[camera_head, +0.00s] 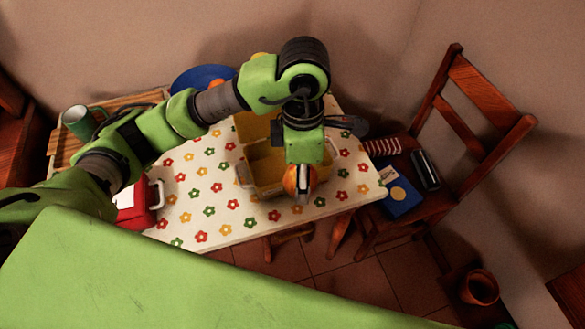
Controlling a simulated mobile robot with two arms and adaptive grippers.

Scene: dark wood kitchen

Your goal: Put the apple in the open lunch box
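The open lunch box (246,176) is yellow with compartments and stands on the flowered tablecloth near the table's front edge. My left gripper (304,194) points down at the box's right front side. It is shut on the orange-red apple (290,180), which shows beside its finger. The apple overlaps the box's right edge in the picture; I cannot tell its height above the box or table. My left arm and gripper hide much of the box's back and right side. My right gripper is out of view.
A red container (138,208) stands at the table's left, near a wooden board with a green mug (78,123). A blue plate (196,78) with fruit is behind my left arm. A chair (478,105) holding a blue book (400,191) stands on the right.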

